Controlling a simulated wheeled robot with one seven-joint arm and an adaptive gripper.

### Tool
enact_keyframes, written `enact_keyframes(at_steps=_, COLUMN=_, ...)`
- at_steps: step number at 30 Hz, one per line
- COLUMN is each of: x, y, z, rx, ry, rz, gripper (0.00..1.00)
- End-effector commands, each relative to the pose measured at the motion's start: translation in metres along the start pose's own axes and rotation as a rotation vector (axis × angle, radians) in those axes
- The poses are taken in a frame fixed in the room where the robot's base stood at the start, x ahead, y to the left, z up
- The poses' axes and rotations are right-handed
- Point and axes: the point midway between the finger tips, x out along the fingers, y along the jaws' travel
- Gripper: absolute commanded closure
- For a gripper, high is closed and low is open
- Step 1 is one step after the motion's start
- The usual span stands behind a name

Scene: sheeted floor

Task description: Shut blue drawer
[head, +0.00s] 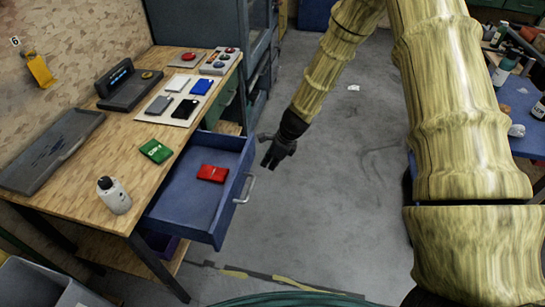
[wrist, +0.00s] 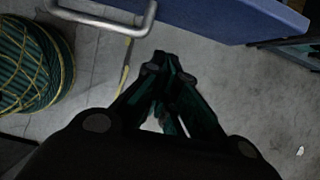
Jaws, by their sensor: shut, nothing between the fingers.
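The blue drawer (head: 222,222) is pulled out from under the wooden workbench in the head view. A red packet (head: 212,173) lies inside it. A metal bar handle (head: 245,188) is on its front face. My gripper (head: 268,158) is shut and empty, just right of the drawer's far front corner and apart from the handle. In the wrist view, my gripper's fingertips (wrist: 165,62) meet below the drawer front (wrist: 225,15), and the handle (wrist: 105,22) lies up and to the left of them.
The workbench (head: 85,170) carries a white bottle (head: 113,195), a green packet (head: 155,151) and several small devices. A blue-grey cabinet (head: 215,25) stands behind. A blue table (head: 520,105) with bottles is at right. The grey floor (head: 330,200) right of the drawer is clear.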

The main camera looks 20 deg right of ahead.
Motion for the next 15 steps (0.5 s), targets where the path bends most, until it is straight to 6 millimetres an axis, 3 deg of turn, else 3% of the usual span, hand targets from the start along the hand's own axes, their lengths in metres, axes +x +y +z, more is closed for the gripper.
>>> enact_keyframes(at_steps=9, x=0.038, y=0.001, z=-0.001, rx=0.001, ry=0.000, rz=0.001, gripper=1.00)
enact_keyframes(at_steps=15, x=0.046, y=0.000, z=0.024, rx=-0.002, ry=0.001, rz=-0.001, gripper=1.00)
